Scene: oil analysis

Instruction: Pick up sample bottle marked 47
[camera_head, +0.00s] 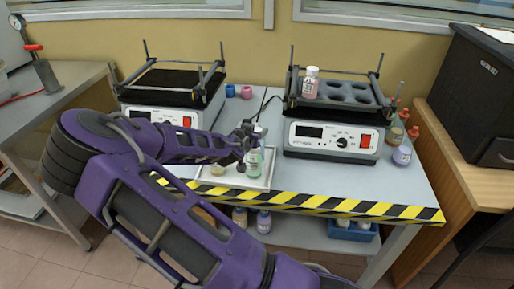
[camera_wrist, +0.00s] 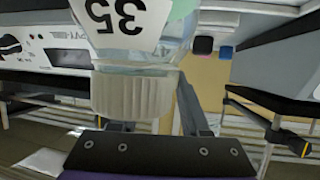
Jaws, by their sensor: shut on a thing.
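My gripper (camera_head: 248,134) is shut on a sample bottle with pale green contents (camera_head: 254,162), at its capped top. The bottle looks upright over the white tray (camera_head: 265,184) near the table's front edge; I cannot tell whether it touches the tray. In the wrist view the bottle's ribbed white cap (camera_wrist: 132,95) is close to my gripper (camera_wrist: 160,128), and its white label (camera_wrist: 118,20) shows digits that appear to be 3 and 5. No 47 is readable on any bottle. A yellowish bottle (camera_head: 218,169) stands on the tray, partly behind my arm.
Two shakers stand behind, left (camera_head: 160,118) and right (camera_head: 330,138). A pinkish bottle (camera_head: 310,84) sits in the right shaker's rack. A purple-blue bottle (camera_head: 402,155) and other red-capped bottles stand right of it. More bottles (camera_head: 264,222) are on the lower shelf. A black box (camera_head: 478,95) is far right.

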